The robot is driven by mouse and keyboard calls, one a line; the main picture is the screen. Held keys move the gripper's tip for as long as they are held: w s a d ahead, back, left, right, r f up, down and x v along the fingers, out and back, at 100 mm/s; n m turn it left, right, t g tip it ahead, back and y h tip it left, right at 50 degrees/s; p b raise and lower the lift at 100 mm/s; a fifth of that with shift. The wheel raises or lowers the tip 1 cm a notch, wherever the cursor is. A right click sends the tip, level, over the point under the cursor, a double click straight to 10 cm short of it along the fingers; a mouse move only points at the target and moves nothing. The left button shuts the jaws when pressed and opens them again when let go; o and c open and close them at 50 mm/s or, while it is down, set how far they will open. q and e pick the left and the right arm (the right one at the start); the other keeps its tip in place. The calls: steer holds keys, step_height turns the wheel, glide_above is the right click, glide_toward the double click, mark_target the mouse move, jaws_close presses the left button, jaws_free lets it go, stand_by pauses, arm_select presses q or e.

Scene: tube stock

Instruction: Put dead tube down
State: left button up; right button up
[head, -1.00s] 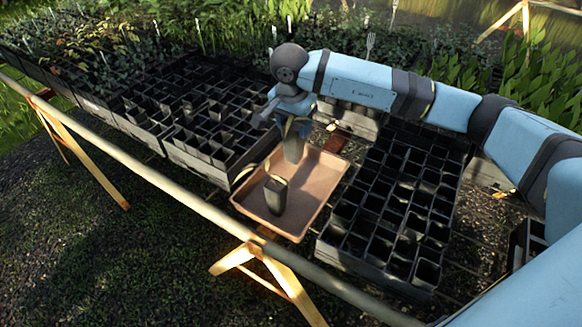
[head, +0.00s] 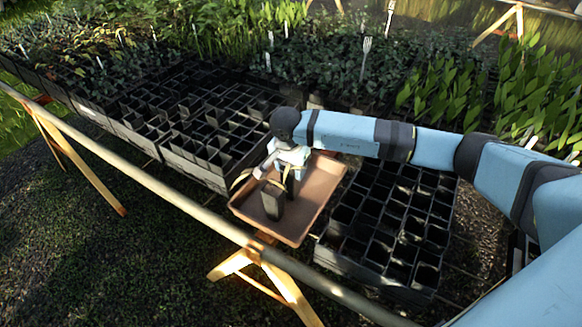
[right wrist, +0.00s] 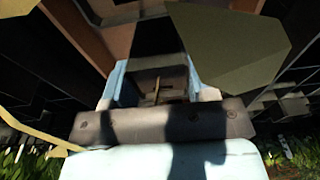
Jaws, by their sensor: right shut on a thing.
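My right gripper (head: 288,168) is over the tan tray (head: 312,215), pointing down and shut on a dark tube (head: 290,188). In the head view, the held tube is mostly hidden by the gripper and another tube. In the right wrist view it shows between the pale blue fingers (right wrist: 155,92) as a dark tube (right wrist: 155,38) with a thin brown stem at its mouth. I cannot tell whether its base touches the tray. Another dark tube (head: 271,202) stands upright in the tray, close beside the held one, with a yellowish drooping leaf (head: 240,180). My left gripper is out of view.
A block of black tubes (head: 385,225) stands just right of the tray. Another block (head: 205,135) stands to its left, with leafy stock behind. A pale rail (head: 190,210) runs along the bench front. The right part of the tray is clear.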

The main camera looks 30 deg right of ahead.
steer(key=shift+f, duration=0.1)
steer(key=o, duration=1.3)
steer(key=shift+c, duration=0.2)
steer(key=shift+r, duration=0.5)
steer(key=r, duration=0.6)
steer(key=a+r, duration=0.1)
steer(key=r, duration=0.2)
steer(key=shift+s+r, duration=0.3)
steer(key=shift+r, duration=0.05)
steer(key=shift+s+a+r, duration=0.1)
steer(key=shift+r, duration=0.7)
